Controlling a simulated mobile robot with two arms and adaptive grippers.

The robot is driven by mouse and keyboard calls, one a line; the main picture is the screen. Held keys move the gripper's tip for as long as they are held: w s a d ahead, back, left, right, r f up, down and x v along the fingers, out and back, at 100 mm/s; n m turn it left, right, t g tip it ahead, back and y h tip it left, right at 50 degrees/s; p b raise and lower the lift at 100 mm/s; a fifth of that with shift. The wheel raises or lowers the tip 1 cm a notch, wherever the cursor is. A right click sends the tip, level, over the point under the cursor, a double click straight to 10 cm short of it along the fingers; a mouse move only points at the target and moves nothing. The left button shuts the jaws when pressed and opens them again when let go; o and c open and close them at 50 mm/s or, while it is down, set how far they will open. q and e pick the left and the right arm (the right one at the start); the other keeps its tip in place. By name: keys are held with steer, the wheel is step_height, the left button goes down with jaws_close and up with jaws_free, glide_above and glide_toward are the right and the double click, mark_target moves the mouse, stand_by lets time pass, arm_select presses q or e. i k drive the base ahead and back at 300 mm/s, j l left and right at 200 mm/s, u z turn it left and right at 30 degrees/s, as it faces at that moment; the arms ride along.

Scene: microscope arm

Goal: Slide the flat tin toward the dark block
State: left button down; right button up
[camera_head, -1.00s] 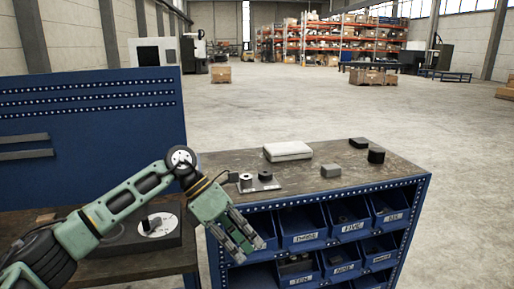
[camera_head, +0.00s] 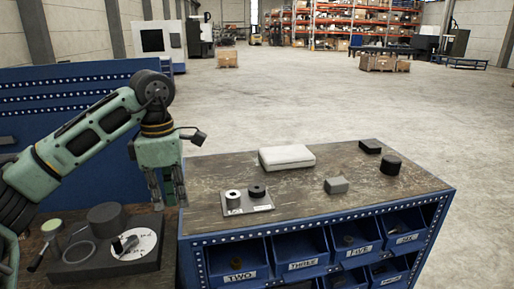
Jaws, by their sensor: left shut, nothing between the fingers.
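The flat tin (camera_head: 287,157), a pale, low box with rounded edges, lies on the cabinet's worn top toward the back. The dark block (camera_head: 370,146) lies to its right near the back edge, with clear surface between them. My left gripper (camera_head: 169,203) points down at the left end of the cabinet top, left of the tin and well apart from it. Its fingers are shut and hold nothing. My right gripper is not in view.
A small plate with a light and a dark ring (camera_head: 257,192) sits at the front left of the top. A grey block (camera_head: 337,185) and a black cylinder (camera_head: 391,165) stand on the right. Blue bins (camera_head: 301,258) lie below. A lower bench with round parts is at left.

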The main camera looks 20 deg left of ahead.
mark_target(294, 156)
steer(key=i, duration=1.35)
